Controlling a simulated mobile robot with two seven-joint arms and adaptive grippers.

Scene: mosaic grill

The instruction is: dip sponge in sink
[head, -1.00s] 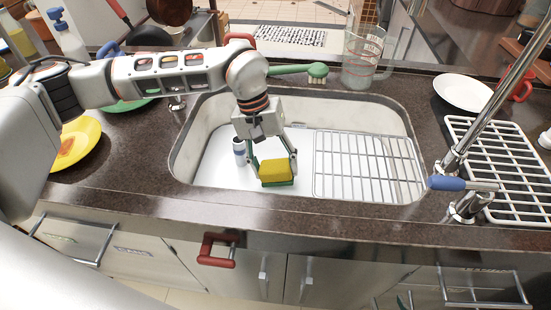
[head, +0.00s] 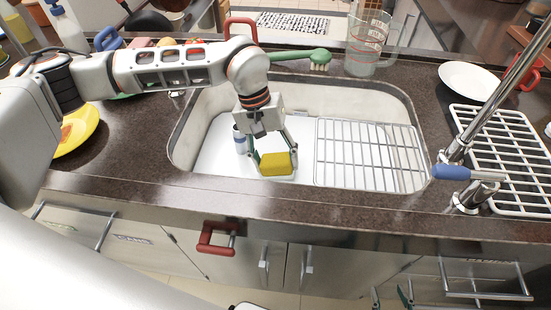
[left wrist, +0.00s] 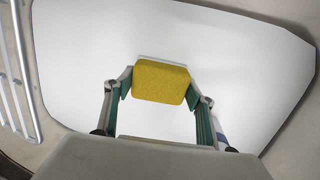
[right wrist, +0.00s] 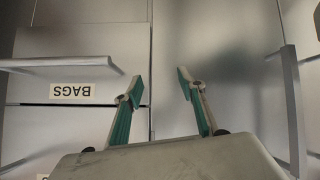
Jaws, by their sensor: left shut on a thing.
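The yellow sponge (head: 276,163) is held between the fingertips of my left gripper (head: 272,160), inside the sink (head: 212,160). In the left wrist view the sponge (left wrist: 161,82) is gripped at both ends, over the white basin floor (left wrist: 90,60). I cannot tell whether it touches the floor. No water is visible in the basin. My right gripper (right wrist: 154,85) is open and empty in front of the drawer fronts; its fingertips show at the bottom of the head view.
A wire rack (head: 368,155) covers the sink's right half. A blue-capped bottle (head: 240,140) stands left of the sponge. The faucet (head: 470,190) is at right. A green brush (head: 315,58) and glass jug (head: 368,45) are behind the sink.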

